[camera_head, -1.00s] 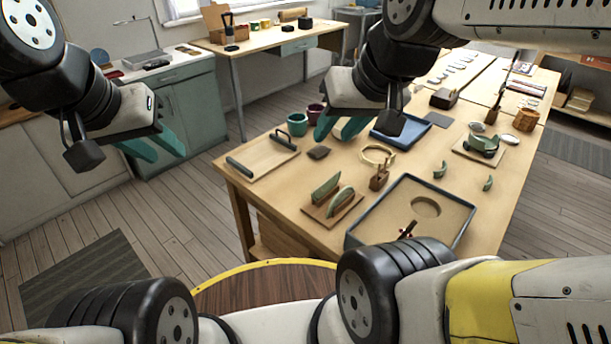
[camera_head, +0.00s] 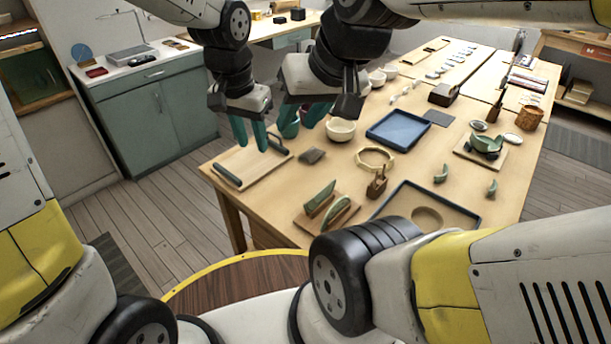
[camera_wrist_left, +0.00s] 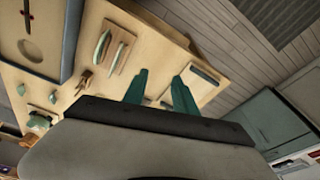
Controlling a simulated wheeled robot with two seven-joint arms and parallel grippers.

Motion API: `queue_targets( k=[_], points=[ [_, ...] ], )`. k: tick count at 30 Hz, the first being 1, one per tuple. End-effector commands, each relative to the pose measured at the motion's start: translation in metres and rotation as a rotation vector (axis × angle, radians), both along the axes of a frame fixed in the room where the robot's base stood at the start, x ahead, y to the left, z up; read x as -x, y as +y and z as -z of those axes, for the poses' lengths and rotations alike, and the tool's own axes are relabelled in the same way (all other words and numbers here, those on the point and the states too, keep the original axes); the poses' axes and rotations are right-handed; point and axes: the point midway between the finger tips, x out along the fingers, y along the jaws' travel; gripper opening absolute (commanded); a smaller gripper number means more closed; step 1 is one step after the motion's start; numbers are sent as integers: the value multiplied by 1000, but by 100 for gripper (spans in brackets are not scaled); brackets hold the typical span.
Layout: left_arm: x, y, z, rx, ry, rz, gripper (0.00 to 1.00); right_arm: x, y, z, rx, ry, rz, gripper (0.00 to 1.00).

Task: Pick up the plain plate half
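Two green plate halves stand on edge in a small wooden rack (camera_head: 308,226) near the table's front edge: a rear half (camera_head: 320,198) and a front half (camera_head: 338,212). I cannot tell which is plain. The left wrist view also shows both, one half (camera_wrist_left: 103,43) and the other half (camera_wrist_left: 117,54), in the rack beyond my fingers. My left gripper (camera_head: 252,144) is open and empty, above the board with dark handles, behind and left of the rack. My right gripper (camera_head: 297,130) is open, just right of it, with nothing seen in it.
The board with handles (camera_head: 250,168) lies at the table's left end. A dark block (camera_head: 312,156), a wooden ring (camera_head: 375,158), a white bowl (camera_head: 340,130) and a blue tray (camera_head: 398,128) stand behind the rack. A dark-rimmed tray (camera_head: 470,214) lies to its right.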

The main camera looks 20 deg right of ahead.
Motion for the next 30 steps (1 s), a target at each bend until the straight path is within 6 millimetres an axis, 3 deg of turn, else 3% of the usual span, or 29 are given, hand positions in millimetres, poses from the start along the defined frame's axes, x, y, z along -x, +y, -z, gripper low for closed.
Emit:
queue_targets(
  k=[1,6,12,18,30],
  points=[
    [1,-22,18,-23,24,53,34,0,0,0,0,0,0,36],
    [10,-82,69,-81,77,193,34,0,0,0,0,0,0,36],
    [24,-123,110,-121,115,294,34,0,0,0,0,0,0,36],
    [30,-132,131,-134,126,321,34,0,0,0,0,0,0,36],
    [33,-128,182,-134,127,320,34,0,0,0,0,0,0,36]
  ],
)
